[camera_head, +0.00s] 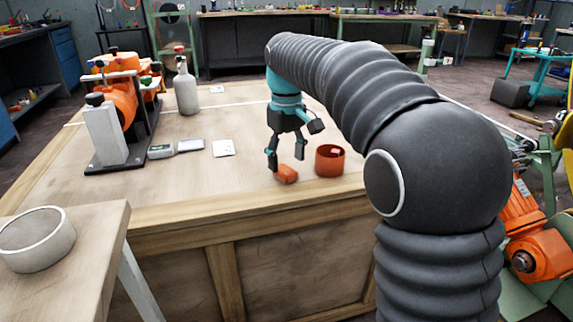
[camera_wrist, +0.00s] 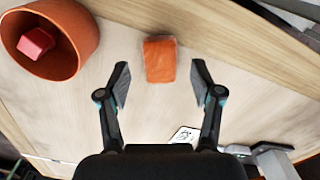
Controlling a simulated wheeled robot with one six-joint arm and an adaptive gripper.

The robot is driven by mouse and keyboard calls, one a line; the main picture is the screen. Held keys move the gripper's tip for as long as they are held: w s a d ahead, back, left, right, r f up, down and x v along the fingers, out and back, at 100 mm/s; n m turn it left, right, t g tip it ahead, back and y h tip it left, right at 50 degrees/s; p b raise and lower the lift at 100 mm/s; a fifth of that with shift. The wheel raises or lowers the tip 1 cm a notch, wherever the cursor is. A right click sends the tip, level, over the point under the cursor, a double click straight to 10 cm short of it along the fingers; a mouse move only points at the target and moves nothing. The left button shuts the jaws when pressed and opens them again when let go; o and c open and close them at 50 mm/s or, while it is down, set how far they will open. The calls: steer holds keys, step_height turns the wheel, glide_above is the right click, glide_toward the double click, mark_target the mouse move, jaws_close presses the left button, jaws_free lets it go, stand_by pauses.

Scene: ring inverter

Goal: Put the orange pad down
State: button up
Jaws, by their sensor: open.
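The orange pad (camera_head: 286,174) lies on the wooden table (camera_head: 200,190), left of an orange cup-like container (camera_head: 330,162). My gripper (camera_head: 287,164) is open above and around the pad in the head view. In the wrist view the pad (camera_wrist: 160,60) shows between and just beyond the two fingertips, with a gap on each side. My gripper (camera_wrist: 160,75) holds nothing. The container (camera_wrist: 75,68) is at the upper left there, with a red block (camera_wrist: 36,43) inside it.
A white card (camera_head: 223,148) and small grey boxes (camera_head: 190,145) lie left on the table. An orange machine (camera_head: 122,95) on a black stand and a grey bottle (camera_head: 185,88) stand behind. A side table with a pale ring (camera_head: 36,240) is at the near left. The table's front edge is close to the pad.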

mark_target(287, 170)
step_height(287, 170, up, 9)
steer(key=p, duration=0.2)
steer(key=s+d+m+t, duration=0.2)
steer(key=s+d, duration=0.5)
steer(key=s, duration=0.1)
steer(key=s+d+f+m+t, duration=0.1)
steer(key=s+d+f+m, duration=0.1)
steer(key=s+d+f, duration=0.2)
steer(key=s+d+f+m+t, duration=0.2)
steer(key=s+d+f, duration=0.3)
steer(key=s+f, duration=0.5)
steer(key=s+m, duration=0.1)
steer(key=s, duration=0.4)
steer(key=shift+s+d+f+m+t, duration=0.2)
steer(key=shift+s+m+t, duration=0.1)
steer(key=shift+s, duration=0.1)
